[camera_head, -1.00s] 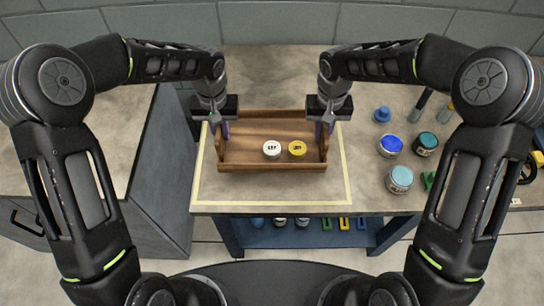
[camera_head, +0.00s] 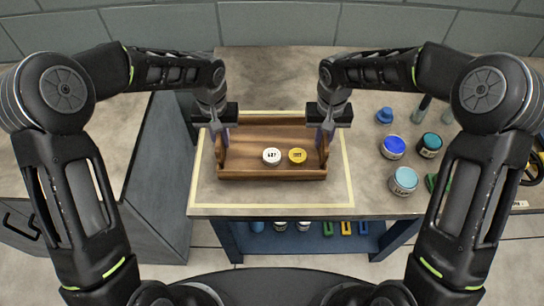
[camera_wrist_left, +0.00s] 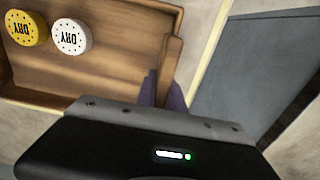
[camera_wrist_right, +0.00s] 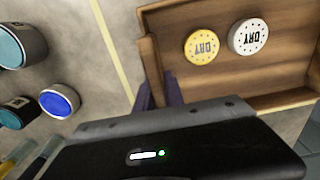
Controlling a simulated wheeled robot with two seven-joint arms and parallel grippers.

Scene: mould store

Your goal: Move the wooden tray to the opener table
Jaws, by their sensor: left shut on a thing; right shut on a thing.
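The wooden tray (camera_head: 240,160) is over the table inside a pale yellow outline; whether it touches the tabletop I cannot tell. It holds a white round tin (camera_head: 272,156) and a yellow round tin (camera_head: 297,155), both marked DRY in the wrist views. My left gripper (camera_head: 221,136) is shut on the tray's left end wall, which also shows in the left wrist view (camera_wrist_left: 172,65). My right gripper (camera_head: 322,136) is shut on the tray's right end wall, seen in the right wrist view (camera_wrist_right: 151,70). The fingertips are partly hidden.
To the right on the table (camera_head: 370,180) stand a blue-topped jar (camera_head: 393,147), a teal jar (camera_head: 429,145) and a light-blue jar (camera_head: 404,180). A blue shelf (camera_head: 300,242) with small items is below. A grey cabinet (camera_head: 150,190) stands left, across a gap.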

